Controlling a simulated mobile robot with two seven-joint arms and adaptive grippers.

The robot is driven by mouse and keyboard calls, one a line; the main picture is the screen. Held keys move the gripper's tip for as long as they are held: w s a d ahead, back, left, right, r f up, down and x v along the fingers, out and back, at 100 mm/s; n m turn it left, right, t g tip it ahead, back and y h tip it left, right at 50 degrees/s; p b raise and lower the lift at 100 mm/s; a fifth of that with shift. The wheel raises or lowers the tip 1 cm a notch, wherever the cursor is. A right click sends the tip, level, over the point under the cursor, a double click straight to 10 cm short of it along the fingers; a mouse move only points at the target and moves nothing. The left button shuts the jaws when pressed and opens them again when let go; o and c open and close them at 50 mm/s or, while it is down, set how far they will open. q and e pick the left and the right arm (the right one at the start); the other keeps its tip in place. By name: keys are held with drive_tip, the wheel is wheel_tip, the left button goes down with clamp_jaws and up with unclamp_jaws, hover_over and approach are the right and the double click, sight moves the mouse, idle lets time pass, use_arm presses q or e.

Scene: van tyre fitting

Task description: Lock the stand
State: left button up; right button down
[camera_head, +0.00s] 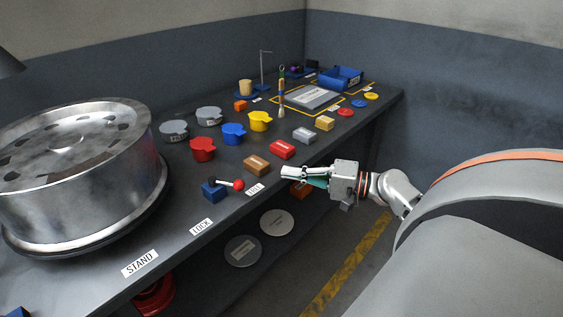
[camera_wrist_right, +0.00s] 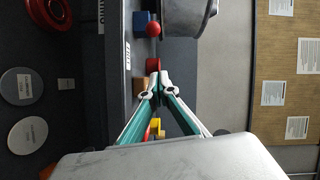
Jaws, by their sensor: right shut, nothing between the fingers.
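The stand's lock is a blue block (camera_head: 214,191) with a short lever ending in a red knob (camera_head: 238,185). It sits at the bench's front edge by the LOCK label (camera_head: 201,226); the lever points right. The block (camera_wrist_right: 142,20) and knob (camera_wrist_right: 153,29) also show in the right wrist view. A large metal wheel (camera_head: 75,165) lies flat on a dark round base, behind the STAND label (camera_head: 140,263). My right gripper (camera_head: 284,173) is shut and empty, to the right of the knob and apart from it. In the wrist view its fingertips (camera_wrist_right: 154,84) meet. My left gripper is not in view.
A brown block (camera_head: 256,165) and a red block (camera_head: 282,150) lie close behind the right fingers. Several coloured cups, including a red one (camera_head: 202,149), stand farther back. Round discs (camera_head: 277,222) lie on the lower shelf.

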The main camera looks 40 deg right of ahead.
sight(229, 183)
drive_tip(key=x, duration=0.8)
drive_tip(key=shift+w+r+p, duration=0.2)
drive_tip(key=shift+p, duration=0.2)
drive_tip(key=a, duration=0.2)
drive_tip(key=s+a, duration=0.1)
drive_tip(key=shift+f+p, duration=0.3)
drive_tip(key=shift+p, duration=0.1)
drive_tip(key=shift+s+a+f, duration=0.1)
drive_tip(key=shift+a+f, duration=0.05)
drive_tip(key=shift+a, duration=0.15)
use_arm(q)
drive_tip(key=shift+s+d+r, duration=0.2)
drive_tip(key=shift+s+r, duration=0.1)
use_arm(e)
drive_tip(key=shift+a+f, duration=0.1)
